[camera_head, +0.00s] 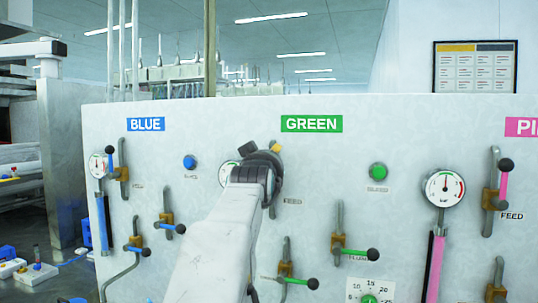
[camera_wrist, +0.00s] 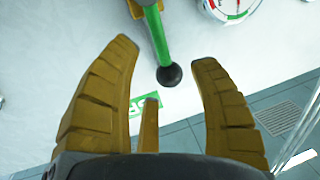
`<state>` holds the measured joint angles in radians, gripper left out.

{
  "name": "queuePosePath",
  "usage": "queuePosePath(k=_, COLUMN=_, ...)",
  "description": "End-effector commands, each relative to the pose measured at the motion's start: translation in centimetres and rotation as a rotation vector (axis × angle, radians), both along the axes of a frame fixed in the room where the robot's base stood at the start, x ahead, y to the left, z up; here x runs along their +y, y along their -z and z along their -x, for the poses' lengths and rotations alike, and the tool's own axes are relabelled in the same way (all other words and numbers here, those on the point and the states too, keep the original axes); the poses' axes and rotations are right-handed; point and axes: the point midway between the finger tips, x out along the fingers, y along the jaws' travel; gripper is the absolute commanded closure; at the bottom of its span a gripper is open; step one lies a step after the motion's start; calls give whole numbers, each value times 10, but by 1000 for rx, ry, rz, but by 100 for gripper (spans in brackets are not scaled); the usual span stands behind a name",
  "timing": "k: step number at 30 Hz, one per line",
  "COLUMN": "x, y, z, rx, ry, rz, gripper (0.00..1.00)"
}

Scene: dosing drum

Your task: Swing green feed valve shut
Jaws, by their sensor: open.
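The green feed valve shows in the wrist view as a green lever (camera_wrist: 156,36) with a black ball knob (camera_wrist: 169,76), joined to a brass-coloured body (camera_wrist: 141,5) at the top edge. The lever runs nearly along its pipe, with the knob toward the GREEN label. My gripper (camera_wrist: 165,62) is open, one yellow finger on each side of the knob, with visible gaps to both. In the head view my gripper (camera_head: 262,155) is in front of this valve and hides its lever; the FEED label (camera_head: 292,201) shows beside it.
The GREEN sign (camera_head: 311,124) is above on the white panel. A green button (camera_head: 378,171) is to the right. Two lower green-levered valves (camera_head: 358,252) (camera_head: 298,282) jut out below. A gauge (camera_wrist: 232,6) is near the lever in the wrist view.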

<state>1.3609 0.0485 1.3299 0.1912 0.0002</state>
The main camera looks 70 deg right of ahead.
Motion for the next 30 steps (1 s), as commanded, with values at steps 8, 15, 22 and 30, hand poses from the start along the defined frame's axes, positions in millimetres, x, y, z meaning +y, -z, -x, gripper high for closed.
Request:
queuePosePath(k=8, x=-24, y=-1, z=-5, rx=0, ry=0, rz=-2, gripper=44)
queuePosePath(k=15, x=-33, y=0, z=-7, rx=0, ry=0, rz=-1, gripper=44)
queuePosePath(k=22, x=-33, y=1, z=-7, rx=0, ry=0, rz=-1, gripper=44)
queuePosePath(k=30, x=-33, y=1, z=-7, rx=0, ry=0, rz=-1, gripper=61)
